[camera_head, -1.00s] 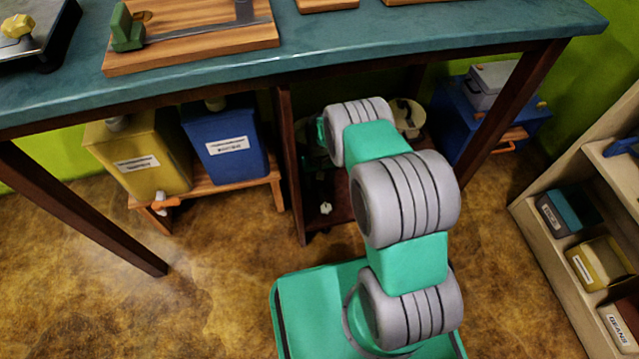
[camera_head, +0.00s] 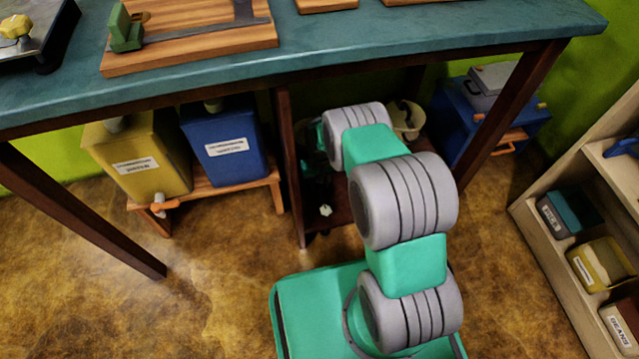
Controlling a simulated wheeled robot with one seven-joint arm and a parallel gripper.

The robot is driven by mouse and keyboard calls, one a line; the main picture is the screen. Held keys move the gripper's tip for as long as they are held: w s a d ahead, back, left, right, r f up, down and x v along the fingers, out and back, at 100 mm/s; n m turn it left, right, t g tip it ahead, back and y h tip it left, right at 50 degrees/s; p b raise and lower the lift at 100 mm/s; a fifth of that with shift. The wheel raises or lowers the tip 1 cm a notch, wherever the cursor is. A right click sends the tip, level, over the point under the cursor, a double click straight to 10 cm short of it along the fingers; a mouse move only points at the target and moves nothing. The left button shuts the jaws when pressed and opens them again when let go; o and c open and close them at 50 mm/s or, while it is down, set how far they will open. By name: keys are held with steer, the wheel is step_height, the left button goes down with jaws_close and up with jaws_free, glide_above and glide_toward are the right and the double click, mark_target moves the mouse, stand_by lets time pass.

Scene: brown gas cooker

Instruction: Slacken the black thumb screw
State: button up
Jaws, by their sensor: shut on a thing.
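My arm reaches under the teal table into a dark, open-fronted compartment. My gripper (camera_head: 318,168) shows only as a dark, dim shape below the green wrist part, left of the arm's far grey joint. It appears shut on a small dark thing, most likely the black thumb screw. The screw cannot be made out against the dark inside, and the fingertips are hard to separate from it. A small white piece (camera_head: 325,210) shows just below, low in the compartment.
The compartment's dark wooden side post (camera_head: 291,170) stands close left of my gripper. A yellow container (camera_head: 135,165) and a blue container (camera_head: 225,145) stand on a low wooden bench farther left. A cream bowl-like thing (camera_head: 408,120) and a blue box (camera_head: 490,120) are right.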

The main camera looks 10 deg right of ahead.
jaws_close()
steer(key=shift+n, duration=0.4)
steer(key=n, duration=0.3)
steer(key=shift+n+b, duration=0.3)
steer(key=shift+b, duration=0.1)
steer(key=n, duration=0.5)
steer(key=n+b, duration=0.1)
steer(key=n, duration=0.4)
steer(key=shift+n, duration=2.7)
